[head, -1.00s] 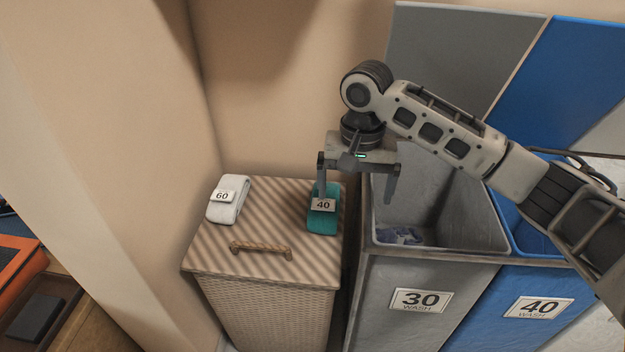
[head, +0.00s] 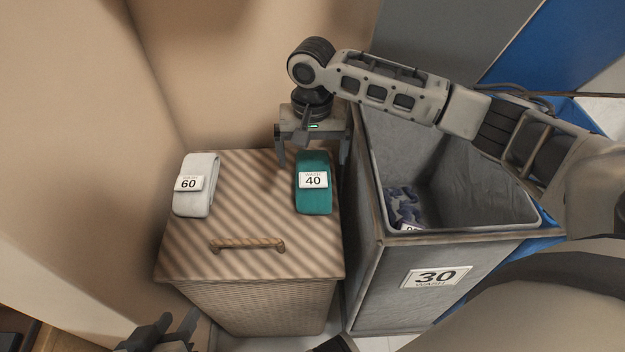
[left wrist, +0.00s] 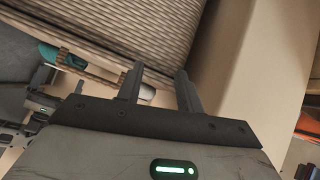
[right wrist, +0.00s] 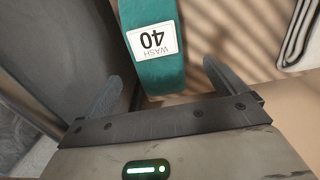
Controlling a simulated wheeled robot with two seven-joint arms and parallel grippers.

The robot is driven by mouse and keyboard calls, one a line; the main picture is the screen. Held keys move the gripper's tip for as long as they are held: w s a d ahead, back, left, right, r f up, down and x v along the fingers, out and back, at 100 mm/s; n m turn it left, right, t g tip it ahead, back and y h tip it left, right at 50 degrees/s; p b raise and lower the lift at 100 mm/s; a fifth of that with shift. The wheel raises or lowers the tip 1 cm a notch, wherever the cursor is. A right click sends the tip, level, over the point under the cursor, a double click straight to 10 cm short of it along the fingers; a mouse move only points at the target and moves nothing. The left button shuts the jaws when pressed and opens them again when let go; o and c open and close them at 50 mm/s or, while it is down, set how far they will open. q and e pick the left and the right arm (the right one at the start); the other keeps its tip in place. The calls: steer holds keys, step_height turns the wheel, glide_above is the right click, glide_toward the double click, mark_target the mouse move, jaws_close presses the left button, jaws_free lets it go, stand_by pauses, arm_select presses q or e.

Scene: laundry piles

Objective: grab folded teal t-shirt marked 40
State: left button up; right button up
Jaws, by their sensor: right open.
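The folded teal t-shirt (head: 314,198) with a white "40" tag lies on the right part of the wicker hamper's striped lid (head: 245,215). It also shows upside down in the right wrist view (right wrist: 160,83). My right gripper (head: 313,163) is open at the shirt's far end, its fingers apart to either side. In the right wrist view the shirt lies between the open fingers (right wrist: 157,78), and nothing is gripped. My left gripper (head: 165,335) is low at the bottom left, in front of the hamper; its fingers (left wrist: 158,70) are apart and empty.
A folded white item (head: 197,195) tagged "60" lies at the lid's left. A rope handle (head: 247,244) is near the lid's front. A grey bin (head: 436,277) marked "30" stands close on the right, with dark patterned cloth (head: 403,205) inside. Walls stand behind and left.

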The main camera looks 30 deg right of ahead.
mark_target(313, 170)
steer(key=shift+f, duration=0.3)
steer(key=f+b, duration=0.1)
steer(key=f, duration=0.1)
steer(key=s+f+b, duration=0.1)
steer(key=f, duration=0.1)
steer(key=shift+a+f, duration=0.2)
steer(key=shift+f, duration=0.4)
arm_select(q)
steer(key=shift+w+d+r+t+h, duration=0.2)
steer(key=shift+r+t, duration=0.1)
steer(key=shift+r, duration=0.1)
steer(key=shift+w+d+r+t+h, duration=0.1)
steer(key=shift+d+r+t+h, duration=0.1)
steer(key=shift+r+t, duration=0.15)
arm_select(e)
steer(key=c, duration=1.2)
